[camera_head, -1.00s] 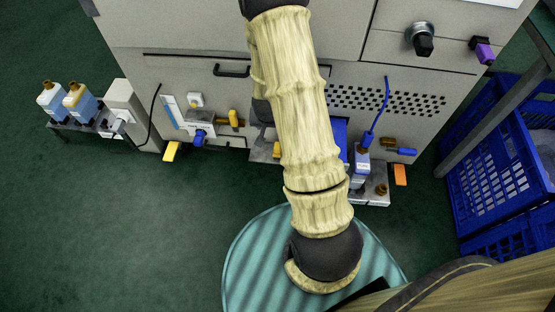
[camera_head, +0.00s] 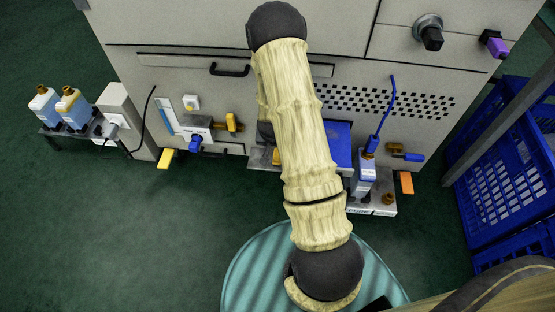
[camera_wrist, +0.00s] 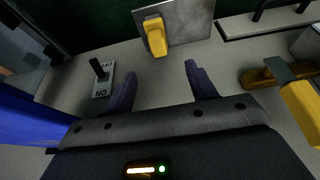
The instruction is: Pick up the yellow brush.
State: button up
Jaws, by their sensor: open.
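No object is clearly recognisable as a brush. In the wrist view, a yellow block-like piece (camera_wrist: 155,36) sits against a grey metal plate beyond my fingertips; I cannot tell whether it is the brush. My gripper (camera_wrist: 160,70) shows two dark purple fingers, spread apart with nothing between them. The yellow piece is apart from both fingers. In the head view, my arm hides the gripper. A small yellow piece (camera_head: 276,157) shows beside the arm, partly hidden. A yellow tab (camera_head: 166,158) sticks out low at the left of the grey machine.
In the wrist view, a switch plate (camera_wrist: 102,82) is left of the fingers, a yellow handle (camera_wrist: 300,108) right, and a blue panel (camera_wrist: 35,118) lower left. In the head view, blue crates (camera_head: 505,185) stand right, bottles (camera_head: 74,108) left. Green floor is open at left.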

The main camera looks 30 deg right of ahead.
jog(key=b+x, duration=0.3)
jog(key=x, duration=0.4)
jog(key=shift+f, duration=0.2)
jog(key=shift+f, duration=0.1)
jog(key=b+x, duration=0.4)
jog(key=shift+s+f, duration=0.25)
jog(key=shift+f, duration=0.1)
jog(key=shift+w+d+f+b, duration=0.15)
jog(key=shift+f+b, duration=0.05)
jog(key=shift+b, duration=0.1)
jog(key=c, duration=1.2)
jog(key=shift+o, duration=0.2)
notch_tip(320, 180, up, 10)
jog(key=p, duration=0.6)
